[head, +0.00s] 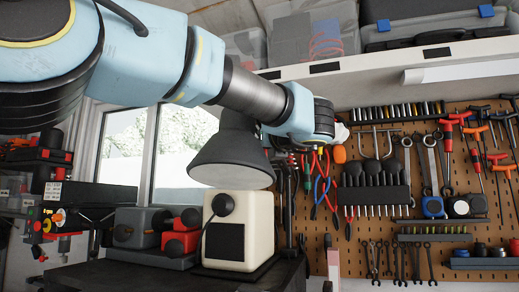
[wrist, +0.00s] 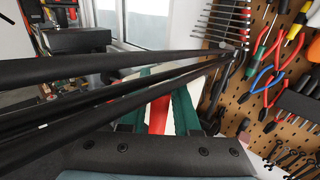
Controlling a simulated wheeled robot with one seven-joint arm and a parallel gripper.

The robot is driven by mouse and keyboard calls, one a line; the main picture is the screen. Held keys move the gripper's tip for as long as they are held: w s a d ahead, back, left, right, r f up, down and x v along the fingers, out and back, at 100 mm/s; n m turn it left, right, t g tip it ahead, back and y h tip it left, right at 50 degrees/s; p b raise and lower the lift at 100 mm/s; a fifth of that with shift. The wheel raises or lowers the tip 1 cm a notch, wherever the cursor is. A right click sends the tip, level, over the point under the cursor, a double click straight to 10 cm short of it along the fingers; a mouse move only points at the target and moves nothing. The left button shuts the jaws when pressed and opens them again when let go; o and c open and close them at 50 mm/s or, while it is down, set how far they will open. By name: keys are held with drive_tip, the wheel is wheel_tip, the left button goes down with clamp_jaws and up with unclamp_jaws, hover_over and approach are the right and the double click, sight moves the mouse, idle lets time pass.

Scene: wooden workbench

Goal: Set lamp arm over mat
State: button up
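A dark grey cone-shaped lamp head (head: 232,165) hangs below my light-blue arm in the head view, its wide rim facing down. In the wrist view, several black rods that look like the lamp arm (wrist: 110,95) run from the left edge to the upper right, close to the camera. My gripper's dark bolted body (wrist: 150,154) fills the bottom of the wrist view. I cannot make out a mat.
A cream box (head: 238,238) with a black knob stands under the lamp head. Red and grey cases (head: 165,236) stand left of it. A pegboard (head: 345,235) with pliers and wrenches is at the right, below a shelf.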

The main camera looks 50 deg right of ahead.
drive_tip(key=o, duration=0.3)
drive_tip(key=shift+b+v, duration=1.9)
drive_tip(key=shift+v, duration=3.55)
drive_tip(key=shift+f, duration=0.1)
